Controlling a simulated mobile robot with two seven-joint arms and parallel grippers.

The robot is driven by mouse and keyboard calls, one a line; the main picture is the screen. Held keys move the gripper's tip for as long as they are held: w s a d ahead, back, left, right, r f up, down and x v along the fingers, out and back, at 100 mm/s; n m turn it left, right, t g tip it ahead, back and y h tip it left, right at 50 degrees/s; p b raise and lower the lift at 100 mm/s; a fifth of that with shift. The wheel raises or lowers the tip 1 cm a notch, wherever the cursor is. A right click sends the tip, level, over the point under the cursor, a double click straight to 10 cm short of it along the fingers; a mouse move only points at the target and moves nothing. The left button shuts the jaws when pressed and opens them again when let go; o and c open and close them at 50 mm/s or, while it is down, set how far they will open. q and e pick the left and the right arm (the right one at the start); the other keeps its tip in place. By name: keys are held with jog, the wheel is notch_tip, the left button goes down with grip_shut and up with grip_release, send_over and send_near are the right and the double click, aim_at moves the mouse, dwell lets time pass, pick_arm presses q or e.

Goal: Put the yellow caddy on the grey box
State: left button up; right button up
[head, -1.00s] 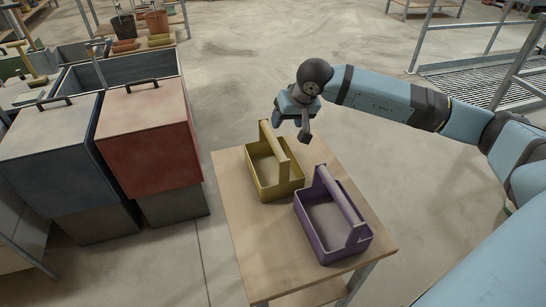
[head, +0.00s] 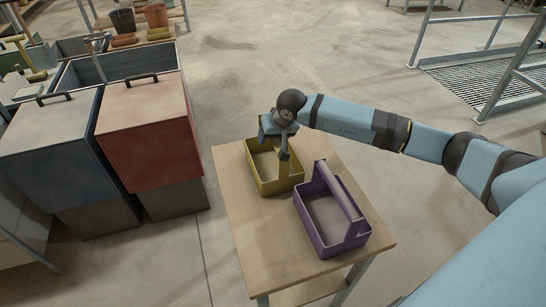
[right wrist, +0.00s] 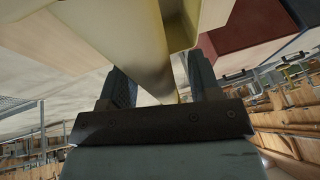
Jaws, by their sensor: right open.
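The yellow caddy (head: 283,186) stands upright on the wooden table, behind and left of the purple caddy. My right gripper (head: 284,156) is at the yellow caddy's handle and hides much of it in the head view. In the right wrist view, the yellow handle (right wrist: 137,45) runs between the open fingers of that gripper (right wrist: 158,78). I cannot tell whether either finger touches it. I cannot single out the grey box for certain; a grey open-topped bin (head: 82,75) stands at the left. My left gripper is not in view.
The purple caddy (head: 318,238) stands close to the yellow one on the wooden table (head: 240,225). A blue lidded bin (head: 45,155) and a red lidded bin (head: 147,140) stand left of the table. A strip of clear floor lies between.

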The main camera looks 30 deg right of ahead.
jog(key=shift+f+b, duration=0.25)
jog(key=shift+b, duration=0.2)
dwell(0.5)
grip_shut()
